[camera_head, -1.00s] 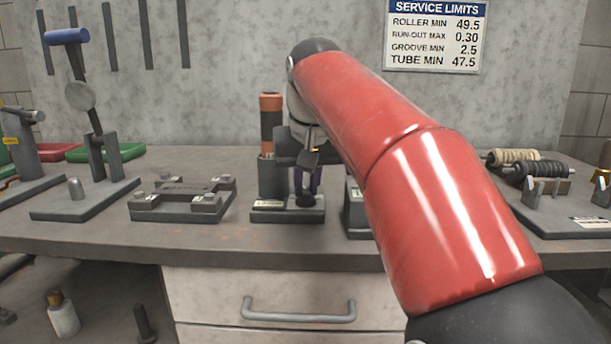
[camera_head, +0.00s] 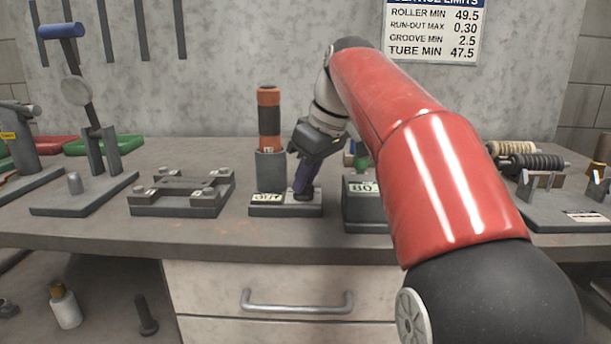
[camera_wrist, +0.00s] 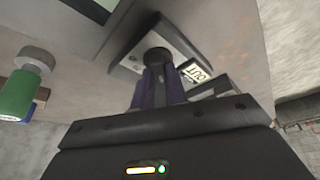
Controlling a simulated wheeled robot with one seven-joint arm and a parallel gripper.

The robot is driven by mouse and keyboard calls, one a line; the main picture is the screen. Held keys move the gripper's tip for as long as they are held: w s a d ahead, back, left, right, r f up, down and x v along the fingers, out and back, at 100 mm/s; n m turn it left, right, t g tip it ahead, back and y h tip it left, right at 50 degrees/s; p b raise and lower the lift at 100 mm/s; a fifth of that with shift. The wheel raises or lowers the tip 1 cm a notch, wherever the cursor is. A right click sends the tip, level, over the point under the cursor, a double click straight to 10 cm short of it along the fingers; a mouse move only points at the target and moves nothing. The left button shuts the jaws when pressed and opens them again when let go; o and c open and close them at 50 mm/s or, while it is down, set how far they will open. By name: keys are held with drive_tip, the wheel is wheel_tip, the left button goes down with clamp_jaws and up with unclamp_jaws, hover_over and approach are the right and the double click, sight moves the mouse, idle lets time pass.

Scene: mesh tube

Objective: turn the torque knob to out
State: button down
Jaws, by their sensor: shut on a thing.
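The torque knob is a small dark round knob (camera_wrist: 157,55) on a flat grey base (camera_head: 258,211) at the middle of the bench. A pale OUT label (camera_head: 267,198) sits on the base left of the knob; it also shows in the wrist view (camera_wrist: 196,70). My gripper (camera_head: 304,190) reaches down from the upper right, tilted, with its purple fingers closed on the knob. The fingers hide much of the knob in both views. Its pointer cannot be made out.
An orange and black cylinder (camera_head: 269,112) stands in a grey holder (camera_head: 270,172) behind the base. A grey block labelled 80 (camera_head: 362,209) stands close on the right. A grey fixture (camera_head: 180,200) lies to the left. A green-topped thing (camera_wrist: 18,92) is near my gripper.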

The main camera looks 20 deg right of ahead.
drive_tip(key=shift+n, duration=0.4)
drive_tip(key=c, duration=1.4)
unclamp_jaws()
drive_tip(key=v, duration=0.7)
drive_tip(key=shift+d+r, duration=0.15)
drive_tip(key=shift+r, duration=0.2)
drive_tip(key=shift+s, duration=0.1)
